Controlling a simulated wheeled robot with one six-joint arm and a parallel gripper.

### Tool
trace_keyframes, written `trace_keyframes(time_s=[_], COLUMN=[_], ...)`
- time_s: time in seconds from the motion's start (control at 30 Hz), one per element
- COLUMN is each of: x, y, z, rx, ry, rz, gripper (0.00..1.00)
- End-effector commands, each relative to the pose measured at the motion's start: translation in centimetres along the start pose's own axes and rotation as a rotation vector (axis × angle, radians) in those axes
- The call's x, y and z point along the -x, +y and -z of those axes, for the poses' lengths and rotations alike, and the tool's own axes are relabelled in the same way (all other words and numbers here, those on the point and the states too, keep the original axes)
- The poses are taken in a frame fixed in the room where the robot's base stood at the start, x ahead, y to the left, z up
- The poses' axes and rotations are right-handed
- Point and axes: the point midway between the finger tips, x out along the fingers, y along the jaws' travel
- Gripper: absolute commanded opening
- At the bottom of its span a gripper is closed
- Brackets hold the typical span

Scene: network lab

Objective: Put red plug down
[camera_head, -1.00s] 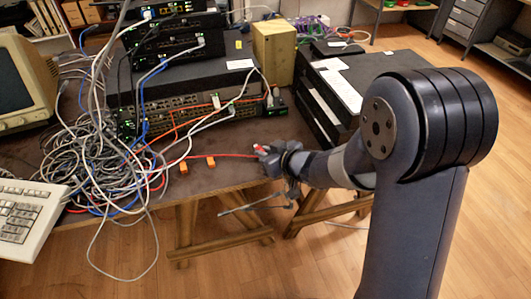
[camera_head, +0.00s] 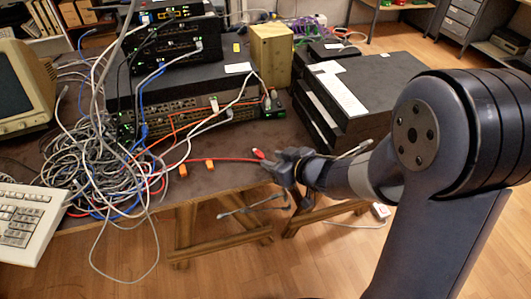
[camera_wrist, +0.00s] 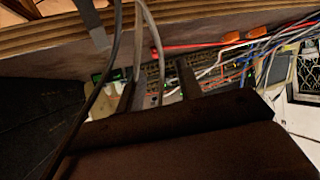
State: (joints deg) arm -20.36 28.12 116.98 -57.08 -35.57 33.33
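The red plug (camera_head: 258,153) is at the end of a red cable (camera_head: 225,159) near the front right of the table, just left of and above my gripper (camera_head: 268,166). In the wrist view the red cable (camera_wrist: 195,46) runs beyond my gripper (camera_wrist: 157,82), whose two fingers stand apart with no plug visible clamped between them. Grey cables cross in front of the fingers there and partly hide that area. Whether the plug touches a finger or lies fully on the tabletop cannot be told.
Two orange plugs (camera_head: 210,163) lie left on the table (camera_head: 225,180). A tangle of grey cables (camera_head: 95,165) and a switch stack (camera_head: 180,90) stand behind and left. Black boxes (camera_head: 365,90) stand right. Loose cables hang past the table's front edge near my gripper.

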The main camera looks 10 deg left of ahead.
Motion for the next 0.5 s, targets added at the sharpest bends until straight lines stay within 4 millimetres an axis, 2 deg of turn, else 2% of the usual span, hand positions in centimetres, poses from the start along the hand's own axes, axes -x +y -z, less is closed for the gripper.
trace_keyframes(time_s=[0.03,0.2,0.33,0.5], x=[1.5,4.5,5.8,6.3], y=[0.1,0.1,0.1,0.1], z=[0.4,0.4,0.3,0.3], rx=[0.0,-0.001,0.0,0.0], ry=[0.003,0.005,0.006,0.007], rz=[-0.004,-0.003,-0.003,-0.002], gripper=[0.35,0.35,0.35,0.35])
